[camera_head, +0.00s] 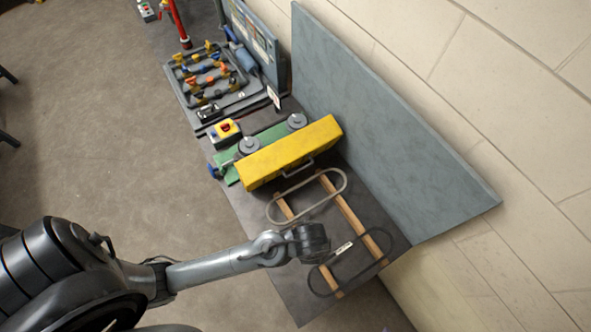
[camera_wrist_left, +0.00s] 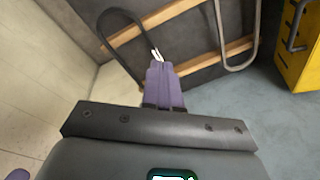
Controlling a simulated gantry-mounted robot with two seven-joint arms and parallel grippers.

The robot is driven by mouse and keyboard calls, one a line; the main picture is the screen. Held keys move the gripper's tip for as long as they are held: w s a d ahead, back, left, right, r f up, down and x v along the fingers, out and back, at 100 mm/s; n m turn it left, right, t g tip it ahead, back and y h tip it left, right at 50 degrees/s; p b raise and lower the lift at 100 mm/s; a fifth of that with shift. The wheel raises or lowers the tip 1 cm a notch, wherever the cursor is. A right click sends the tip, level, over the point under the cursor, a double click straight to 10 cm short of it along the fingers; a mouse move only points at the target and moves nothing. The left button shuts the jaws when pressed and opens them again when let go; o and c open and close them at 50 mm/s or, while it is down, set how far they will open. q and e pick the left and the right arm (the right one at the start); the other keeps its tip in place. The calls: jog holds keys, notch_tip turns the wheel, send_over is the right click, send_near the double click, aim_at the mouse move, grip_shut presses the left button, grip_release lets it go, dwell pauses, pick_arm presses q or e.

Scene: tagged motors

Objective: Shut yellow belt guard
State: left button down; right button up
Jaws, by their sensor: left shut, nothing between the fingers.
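The yellow belt guard (camera_head: 290,153) is a long box-like cover with a metal handle (camera_head: 298,168) on its near side. It stands tilted up beside the green base (camera_head: 228,166), whose two grey pulleys (camera_head: 248,146) are exposed. Part of the guard and its handle also show at the right edge of the left wrist view (camera_wrist_left: 290,68). My left gripper (camera_wrist_left: 158,64) has its purple fingers shut and empty, pointing toward the belt rack, apart from the guard. In the head view the wrist hides the fingers. My right gripper is not in view.
Two looped belts, one grey (camera_head: 279,219) and one dark (camera_head: 312,283), lie on wooden slats (camera_head: 350,213) near my wrist. A grey-blue panel (camera_head: 390,130) rises along the bench's back. A red-buttoned yellow box (camera_head: 224,131) and a tray of parts (camera_head: 207,78) stand beyond the guard.

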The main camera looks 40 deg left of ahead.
pick_arm(q)
jog(key=w+d+f+m+y+b, duration=0.2)
jog(key=w+f+m+y, duration=0.1)
jog(key=f+m, duration=0.25)
jog(key=m+t+y+b, duration=0.2)
jog(key=m+y+b, duration=0.3)
jog(key=y+b, duration=0.45)
send_near(291, 163)
notch_tip(291, 163, down, 3)
jog(key=shift+h, duration=0.45)
jog(key=shift+w+a+r+p, duration=0.1)
jog(key=shift+w+a+p, duration=0.15)
jog(key=shift+a, duration=0.65)
jog(key=shift+w+a+r+p, duration=0.1)
jog(key=shift+w+a+p, duration=0.15)
jog(key=shift+a, duration=0.6)
jog(key=shift+w+a+r+p, duration=0.1)
jog(key=shift+w+a+p, duration=0.15)
jog(key=shift+a, duration=0.65)
